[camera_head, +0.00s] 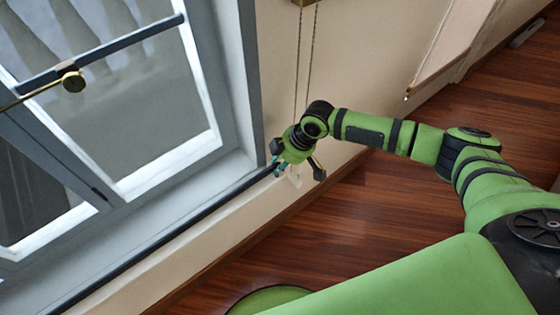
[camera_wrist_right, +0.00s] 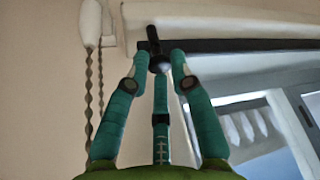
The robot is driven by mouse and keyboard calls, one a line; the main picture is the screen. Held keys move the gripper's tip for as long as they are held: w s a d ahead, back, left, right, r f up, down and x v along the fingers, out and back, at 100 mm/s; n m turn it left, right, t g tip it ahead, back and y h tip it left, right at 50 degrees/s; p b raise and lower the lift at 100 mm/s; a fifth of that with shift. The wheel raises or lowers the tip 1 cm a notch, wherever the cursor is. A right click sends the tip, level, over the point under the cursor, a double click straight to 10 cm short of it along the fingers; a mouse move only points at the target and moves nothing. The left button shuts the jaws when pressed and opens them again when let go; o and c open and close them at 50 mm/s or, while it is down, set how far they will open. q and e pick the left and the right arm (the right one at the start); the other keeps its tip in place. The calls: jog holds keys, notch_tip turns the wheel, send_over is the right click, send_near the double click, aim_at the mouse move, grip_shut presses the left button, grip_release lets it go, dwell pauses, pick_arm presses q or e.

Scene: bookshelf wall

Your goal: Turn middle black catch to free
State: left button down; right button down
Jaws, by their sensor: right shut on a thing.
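A small black catch with a round knob and a short lever (camera_wrist_right: 153,38) shows at the top centre of the right wrist view, by the end of a dark bar along the window frame. The lever points up and slightly left. My right gripper (camera_wrist_right: 158,64) has its teal fingers closed in on the round knob. In the head view my right gripper (camera_head: 277,163) is at the window's lower right corner, and its hand mostly hides the catch. I cannot tell from these views whether other black catches sit beside it. My left gripper is not in view.
Blind cords (camera_head: 305,60) hang close to my right wrist; a beaded cord (camera_wrist_right: 89,100) is left of the fingers.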

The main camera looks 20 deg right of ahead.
jog(key=shift+a+r, duration=0.1)
dwell(0.5)
jog(key=shift+r+m+p, duration=0.15)
jog(key=shift+m+p, duration=0.25)
jog(key=shift+p, duration=0.5)
jog(key=m+p, duration=0.2)
jog(key=p, duration=0.1)
jog(key=m+t+h+p, duration=0.1)
jog(key=m+p, duration=0.1)
jog(key=p, duration=0.1)
jog(key=shift+s+a+r+t, duration=0.1)
jog(key=shift+a+t, duration=0.1)
jog(key=shift+t, duration=0.1)
jog(key=shift+f+m+t+h+p, duration=0.15)
jog(key=shift+m+h+p, duration=0.15)
jog(key=shift+m+p, duration=0.5)
jog(key=shift+f+m+t+h+p, duration=0.15)
jog(key=shift+m+h+p, duration=0.15)
jog(key=shift+m+p, duration=0.45)
jog(key=shift+r, duration=0.1)
jog(key=c, duration=1.1)
grip_release()
